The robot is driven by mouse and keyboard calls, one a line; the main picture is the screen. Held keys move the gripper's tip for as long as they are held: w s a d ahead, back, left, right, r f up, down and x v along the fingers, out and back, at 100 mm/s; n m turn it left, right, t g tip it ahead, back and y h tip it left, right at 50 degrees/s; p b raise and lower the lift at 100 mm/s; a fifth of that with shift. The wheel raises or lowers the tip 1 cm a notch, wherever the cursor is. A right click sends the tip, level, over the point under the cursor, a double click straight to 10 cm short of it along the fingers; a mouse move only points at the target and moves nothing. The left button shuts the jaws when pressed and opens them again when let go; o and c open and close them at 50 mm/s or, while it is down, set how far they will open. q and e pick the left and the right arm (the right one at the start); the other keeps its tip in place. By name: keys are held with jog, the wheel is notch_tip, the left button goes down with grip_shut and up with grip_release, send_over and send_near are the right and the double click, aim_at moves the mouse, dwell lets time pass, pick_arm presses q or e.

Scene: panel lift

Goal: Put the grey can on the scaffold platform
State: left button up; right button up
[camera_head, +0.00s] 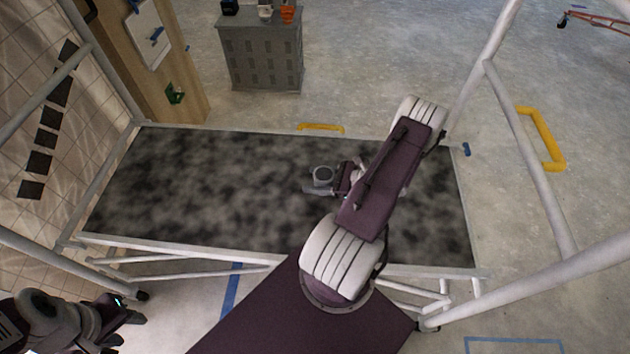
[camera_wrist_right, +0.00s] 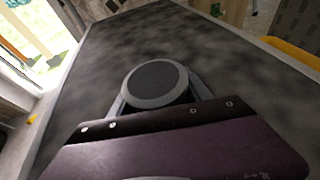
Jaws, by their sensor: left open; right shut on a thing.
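The grey can (camera_head: 322,175) is over the middle of the scaffold platform (camera_head: 190,190), a dark mottled deck framed by white tubes. My right gripper (camera_head: 325,184) is shut on the can, with a finger on each side of it. In the right wrist view the can's dark round top (camera_wrist_right: 156,84) faces the camera, and the platform (camera_wrist_right: 230,75) spreads around it. I cannot tell whether the can's base touches the deck. My left gripper (camera_head: 134,312) is open and empty at the lower left, off the platform.
White scaffold tubes (camera_head: 530,150) rise around the platform's ends. A grey cabinet (camera_head: 262,55) with small items on top stands beyond it. A wooden panel (camera_head: 150,60) and a tiled wall are at the left. The deck around the can is clear.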

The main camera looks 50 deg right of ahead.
jog(key=shift+f, duration=0.1)
jog(key=o, duration=1.2)
jog(key=shift+f, duration=0.1)
jog(key=shift+c, duration=0.2)
jog(key=o, duration=0.4)
jog(key=shift+r, duration=0.35)
jog(key=p+v, duration=0.1)
jog(key=v, duration=1.1)
jog(key=shift+f, duration=0.15)
